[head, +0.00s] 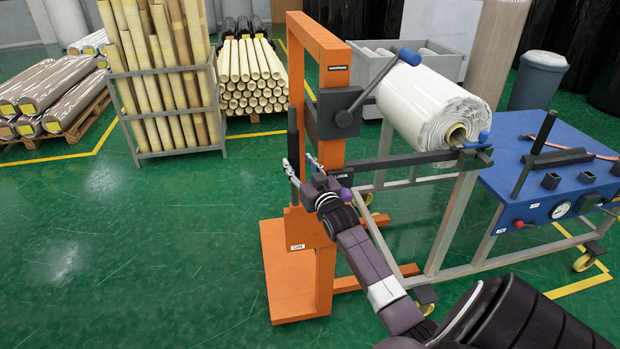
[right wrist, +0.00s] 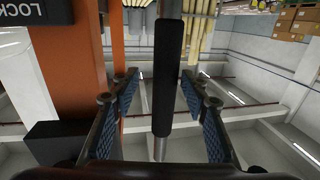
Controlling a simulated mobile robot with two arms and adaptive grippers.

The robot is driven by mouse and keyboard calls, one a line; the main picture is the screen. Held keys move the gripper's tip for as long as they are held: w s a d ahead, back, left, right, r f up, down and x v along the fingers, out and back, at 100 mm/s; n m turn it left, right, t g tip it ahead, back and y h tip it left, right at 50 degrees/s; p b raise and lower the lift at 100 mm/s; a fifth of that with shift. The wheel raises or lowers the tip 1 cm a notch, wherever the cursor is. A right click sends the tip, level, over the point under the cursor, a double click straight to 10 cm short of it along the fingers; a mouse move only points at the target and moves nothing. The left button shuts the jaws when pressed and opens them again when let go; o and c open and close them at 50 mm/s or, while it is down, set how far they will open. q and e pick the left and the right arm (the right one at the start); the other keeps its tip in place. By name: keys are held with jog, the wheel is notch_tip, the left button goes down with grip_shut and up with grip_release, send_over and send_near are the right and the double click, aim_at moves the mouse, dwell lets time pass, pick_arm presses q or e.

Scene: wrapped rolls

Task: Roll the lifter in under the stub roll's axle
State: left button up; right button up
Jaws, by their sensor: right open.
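The lifter (head: 326,190) is an orange upright frame on a low orange base, with a winch box and a blue-knobbed crank. The white stub roll (head: 425,98) lies level to its right, on a grey metal stand (head: 450,222). The roll's axle (head: 485,139) shows a blue end at its near core. My right gripper (head: 303,166) is open at the lifter's mast, by a black upright grip (head: 292,142). In the right wrist view, that grip (right wrist: 168,80) stands between the parted blue-padded fingers (right wrist: 160,108), with gaps on both sides. My left gripper is out of view.
A blue-topped bench (head: 565,185) adjoins the stand on the right. A rack of upright tan tubes (head: 165,100), a pallet of stacked tubes (head: 250,85) and wrapped rolls (head: 40,95) stand behind left. Green floor (head: 150,250) left of the lifter is clear.

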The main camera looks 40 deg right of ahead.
jog(key=v, duration=0.9)
jog(key=shift+s, duration=0.3)
jog(key=s+a+f+g+y, duration=0.1)
jog(key=a+f+g, duration=0.1)
jog(key=f, duration=0.8)
jog(key=s+a+f+g+y, duration=0.1)
jog(key=a+f+g, duration=0.15)
jog(key=f, duration=0.75)
jog(key=s+a+f+n+g+y, duration=0.1)
jog(key=s+a+f, duration=0.25)
jog(key=f, duration=0.35)
jog(key=s+a+f+n+g, duration=0.1)
jog(key=s+a+f+g, duration=0.2)
jog(key=f, duration=0.5)
jog(key=s+a+f+n+y, duration=0.1)
jog(key=s+a+f, duration=0.2)
jog(key=s+f, duration=0.3)
jog(key=s+a+f+n+g, duration=0.1)
jog(key=s+a+f, duration=0.3)
jog(key=s, duration=0.7)
jog(key=s+a+f+n+g+y, duration=0.1)
jog(key=s+a+f+g, duration=0.3)
jog(key=s+f, duration=0.5)
jog(key=s+a+f+n+g+y, duration=0.1)
jog(key=s+a+f, duration=0.4)
jog(key=s, duration=0.8)
jog(key=shift+s+a+f+n+g, duration=0.15)
jog(key=shift+s+f+n+g, duration=0.2)
jog(key=shift+f+g, duration=0.45)
